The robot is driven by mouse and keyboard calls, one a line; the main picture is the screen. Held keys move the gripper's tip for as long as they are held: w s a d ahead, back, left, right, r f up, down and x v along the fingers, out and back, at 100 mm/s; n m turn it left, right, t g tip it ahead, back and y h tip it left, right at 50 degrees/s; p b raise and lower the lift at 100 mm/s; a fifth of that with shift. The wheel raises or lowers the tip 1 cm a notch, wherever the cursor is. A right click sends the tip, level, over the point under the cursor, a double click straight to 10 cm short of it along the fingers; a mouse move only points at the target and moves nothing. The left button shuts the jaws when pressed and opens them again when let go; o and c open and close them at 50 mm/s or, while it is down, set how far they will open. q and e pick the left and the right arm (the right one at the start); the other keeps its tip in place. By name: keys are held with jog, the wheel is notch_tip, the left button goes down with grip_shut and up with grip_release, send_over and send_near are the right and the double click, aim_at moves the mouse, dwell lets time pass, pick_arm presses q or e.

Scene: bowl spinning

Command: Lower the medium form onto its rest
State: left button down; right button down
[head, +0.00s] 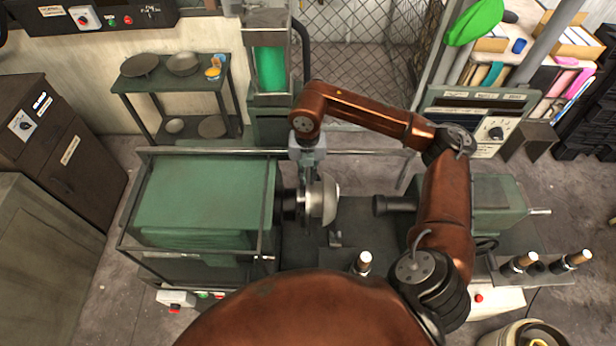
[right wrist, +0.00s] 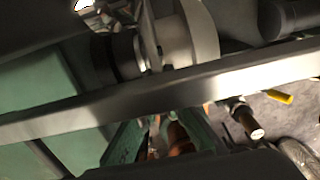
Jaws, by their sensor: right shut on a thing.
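The medium form, a pale, rounded metal piece (head: 328,199), is at the lathe's spindle, on the right side of the green headstock (head: 205,190). It also shows at the top of the right wrist view (right wrist: 198,32), beside the dark spindle end. My right gripper (head: 311,180) reaches down from above and is shut on the form. The exact finger contact is hidden. I cannot tell whether the form touches the spindle. I cannot make out its rest for certain. My left gripper is not in view.
The dark tailstock (head: 395,204) faces the form across a gap. A small bracket (head: 335,238) stands below on the bed. A metal rail (right wrist: 160,92) crosses the right wrist view. A shelf (head: 180,82) with bowls and discs stands at back left.

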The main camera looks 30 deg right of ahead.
notch_tip(320, 180, up, 12)
jog(key=p, duration=0.6)
jog(key=shift+r, duration=0.25)
dwell(1.1)
dwell(0.4)
